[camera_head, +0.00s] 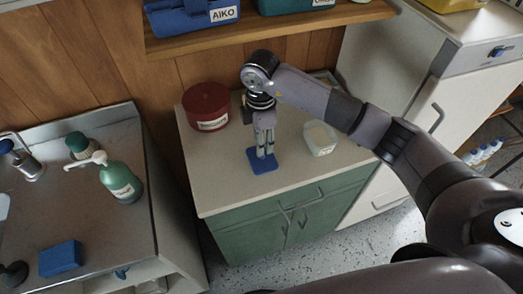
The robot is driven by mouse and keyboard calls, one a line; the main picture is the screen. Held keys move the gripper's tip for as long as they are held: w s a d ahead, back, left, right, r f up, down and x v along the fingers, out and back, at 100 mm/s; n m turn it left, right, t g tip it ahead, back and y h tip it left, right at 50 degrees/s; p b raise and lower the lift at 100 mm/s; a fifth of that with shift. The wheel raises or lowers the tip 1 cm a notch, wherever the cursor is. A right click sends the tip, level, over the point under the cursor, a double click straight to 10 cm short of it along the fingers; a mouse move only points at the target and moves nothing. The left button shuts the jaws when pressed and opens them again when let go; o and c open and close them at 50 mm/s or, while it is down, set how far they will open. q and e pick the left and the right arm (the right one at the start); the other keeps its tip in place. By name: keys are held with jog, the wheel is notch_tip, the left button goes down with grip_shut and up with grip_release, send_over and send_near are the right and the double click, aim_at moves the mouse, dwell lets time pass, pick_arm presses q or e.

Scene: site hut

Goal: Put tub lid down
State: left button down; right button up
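The tub lid (262,167) is a flat blue square at the front middle of the pale countertop. My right gripper (265,154) points straight down over it, its two fingers close together with their tips at the lid's top. It appears shut on the lid; the grip point itself is hidden by the fingers. The lid is at or very near the counter surface; I cannot tell whether a gap is left under it. A whitish tub (320,139) stands on the counter to the right, apart from the lid. My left gripper is not in view.
A dark red round tin (206,106) with a label stands at the counter's back left. A shelf (262,32) with labelled boxes is above. A sink unit at left holds a green pump bottle (122,184) and a blue sponge (60,259). The counter's front left is clear.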

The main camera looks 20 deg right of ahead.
notch_tip(320, 180, up, 7)
jog(key=b, duration=0.1)
jog(key=shift+f, duration=0.1)
dwell(0.4)
